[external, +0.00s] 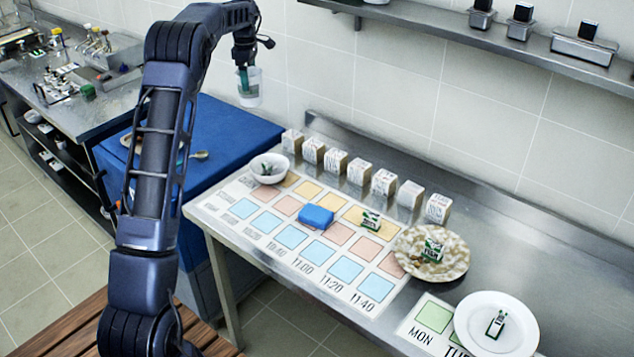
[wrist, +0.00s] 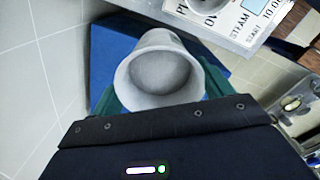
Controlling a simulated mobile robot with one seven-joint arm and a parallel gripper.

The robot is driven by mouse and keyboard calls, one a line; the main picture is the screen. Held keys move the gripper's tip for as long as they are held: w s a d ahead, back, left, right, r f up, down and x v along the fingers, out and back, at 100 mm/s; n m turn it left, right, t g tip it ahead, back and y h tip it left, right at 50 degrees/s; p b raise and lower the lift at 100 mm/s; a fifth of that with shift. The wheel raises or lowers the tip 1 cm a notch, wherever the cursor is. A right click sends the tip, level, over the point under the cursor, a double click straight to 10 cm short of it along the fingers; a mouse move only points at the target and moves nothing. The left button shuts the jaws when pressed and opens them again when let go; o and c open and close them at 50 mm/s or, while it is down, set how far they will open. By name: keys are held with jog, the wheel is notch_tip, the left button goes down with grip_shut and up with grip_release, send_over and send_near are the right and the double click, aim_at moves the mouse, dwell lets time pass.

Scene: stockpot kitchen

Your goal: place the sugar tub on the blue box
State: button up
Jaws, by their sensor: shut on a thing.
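The sugar tub, a white open-topped tub (external: 251,92), hangs in my gripper (external: 245,80) in the external view. It also shows in the wrist view (wrist: 160,78), with its round opening facing the camera and a green finger on each side. My gripper is shut on it. The large blue box (external: 230,132) stands at the left end of the steel table, its flat top below the tub. The tub is apart from it, up in the air. In the wrist view the blue box (wrist: 112,52) lies behind the tub. My arm hides part of the box.
A spoon (external: 199,155) and a partly hidden plate lie on the blue box's left part. The steel table (external: 500,235) holds a bowl (external: 268,167), a small blue item (external: 316,217), a speckled plate (external: 455,258) and several white blocks. A wall shelf (external: 480,38) is at upper right.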

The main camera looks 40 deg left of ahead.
jog(key=s+a+f+n, duration=0.1)
jog(key=s+a+f, duration=0.15)
jog(key=a, duration=0.65)
jog(key=s+a+f+n, duration=0.1)
jog(key=s+a, duration=0.2)
jog(key=a, duration=0.7)
notch_tip(320, 180, down, 19)
jog(key=shift+s+f, duration=0.1)
jog(key=shift+f, duration=0.15)
jog(key=o, duration=1.6)
notch_tip(320, 180, up, 12)
jog(key=shift+r, duration=0.15)
jog(key=shift+d, duration=0.1)
